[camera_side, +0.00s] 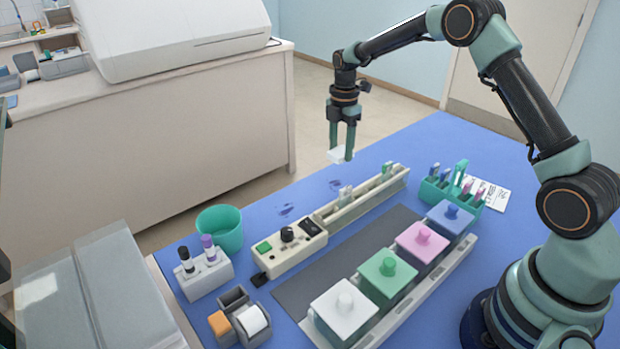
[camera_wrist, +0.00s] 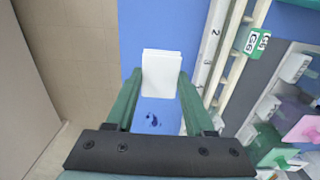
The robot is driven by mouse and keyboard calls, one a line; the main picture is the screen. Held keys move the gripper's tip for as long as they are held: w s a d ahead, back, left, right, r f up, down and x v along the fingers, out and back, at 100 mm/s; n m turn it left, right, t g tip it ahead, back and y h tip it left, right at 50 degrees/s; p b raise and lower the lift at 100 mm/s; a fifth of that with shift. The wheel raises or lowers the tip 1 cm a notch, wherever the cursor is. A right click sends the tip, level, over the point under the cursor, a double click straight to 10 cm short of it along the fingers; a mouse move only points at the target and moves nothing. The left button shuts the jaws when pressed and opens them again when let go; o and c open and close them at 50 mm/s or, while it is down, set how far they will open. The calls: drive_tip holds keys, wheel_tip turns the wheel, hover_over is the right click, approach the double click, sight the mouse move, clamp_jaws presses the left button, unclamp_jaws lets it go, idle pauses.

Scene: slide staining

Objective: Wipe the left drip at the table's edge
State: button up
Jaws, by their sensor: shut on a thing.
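My gripper (camera_side: 341,152) is shut on a white pad (camera_side: 338,157), held above the far edge of the blue table. In the wrist view the pad (camera_wrist: 162,70) sits between the green fingers (camera_wrist: 160,86). The left purple drip (camera_side: 285,210) lies on the blue top, left of the pad and nearer the camera. A second purple drip (camera_side: 335,185) lies to its right, almost below the pad. One dark drip (camera_wrist: 153,120) shows between the fingers in the wrist view; I cannot tell which of the two it is.
A long cream slide rack (camera_side: 370,197) with a control box (camera_side: 290,248) runs beside the drips. A teal cup (camera_side: 220,230) stands left of them. Lidded staining jars (camera_side: 385,276) and a green slide holder (camera_side: 450,190) are farther right. Beyond the table edge is floor.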

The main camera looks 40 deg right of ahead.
sight(339, 182)
drive_tip(key=shift+f, duration=3.4)
drive_tip(key=shift+a+f, duration=0.5)
drive_tip(key=shift+f, duration=0.05)
clamp_jaws()
drive_tip(key=shift+a+f, duration=0.1)
drive_tip(key=shift+a, duration=1.4)
drive_tip(key=shift+d, duration=2.05)
drive_tip(key=shift+r, duration=4.1)
